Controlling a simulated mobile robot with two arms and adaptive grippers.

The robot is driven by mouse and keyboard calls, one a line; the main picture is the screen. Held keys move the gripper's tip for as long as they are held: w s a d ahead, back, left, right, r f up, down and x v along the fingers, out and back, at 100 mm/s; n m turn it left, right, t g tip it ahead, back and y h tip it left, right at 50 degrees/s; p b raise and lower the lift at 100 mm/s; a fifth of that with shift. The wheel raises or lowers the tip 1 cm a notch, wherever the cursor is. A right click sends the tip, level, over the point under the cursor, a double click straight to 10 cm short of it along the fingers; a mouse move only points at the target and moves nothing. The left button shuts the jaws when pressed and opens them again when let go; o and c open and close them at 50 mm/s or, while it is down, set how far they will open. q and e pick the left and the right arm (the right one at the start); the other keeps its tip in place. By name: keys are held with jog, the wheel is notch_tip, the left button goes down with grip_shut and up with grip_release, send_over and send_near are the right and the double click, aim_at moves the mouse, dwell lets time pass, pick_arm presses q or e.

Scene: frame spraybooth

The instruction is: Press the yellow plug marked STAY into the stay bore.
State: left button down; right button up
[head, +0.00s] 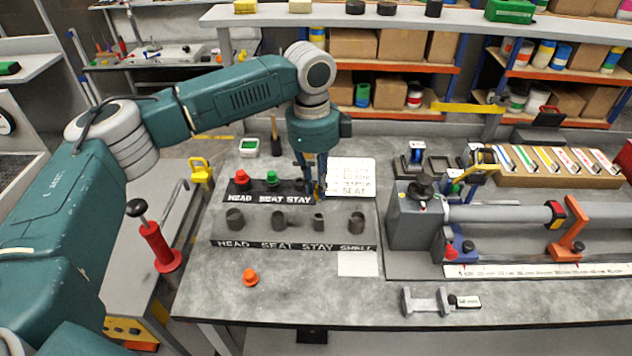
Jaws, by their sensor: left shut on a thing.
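My left gripper (314,186) points down at the right end of the black plug rack (258,198), by the STAY label. It is shut on the yellow plug (319,192), which shows only as a small patch at the fingertips and is mostly hidden. I cannot tell whether the plug is clear of the rack. In front stands a row of dark tubes over a strip marked HEAD, SEAT, STAY, SHELL. The stay bore (319,223) is the slim tube above STAY, just in front of and below the gripper. My right gripper is not in view.
A red plug (241,178) and a green plug (272,178) stand in the rack. An orange plug (250,278) is on the bench in front. A white card (351,176) stands right of the gripper. A grey clamp fixture (415,220) fills the right side.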

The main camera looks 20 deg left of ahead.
aim_at(317, 193)
pick_arm(q)
jog(key=shift+r, duration=0.1)
jog(key=shift+s+r+p, duration=0.15)
jog(key=shift+s+p, duration=0.05)
jog(key=shift+p, duration=0.7)
notch_tip(317, 193, down, 3)
jog(key=shift+r, duration=0.1)
jog(key=shift+f+b, duration=0.3)
jog(key=shift+f, duration=0.9)
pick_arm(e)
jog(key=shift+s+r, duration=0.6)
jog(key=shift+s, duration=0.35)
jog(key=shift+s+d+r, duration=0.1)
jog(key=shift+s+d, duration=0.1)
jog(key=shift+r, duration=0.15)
pick_arm(q)
jog(key=shift+r+p, duration=0.1)
jog(key=shift+p, duration=0.55)
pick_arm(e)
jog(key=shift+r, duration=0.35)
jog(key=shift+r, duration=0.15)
pick_arm(q)
jog(key=shift+p, duration=0.6)
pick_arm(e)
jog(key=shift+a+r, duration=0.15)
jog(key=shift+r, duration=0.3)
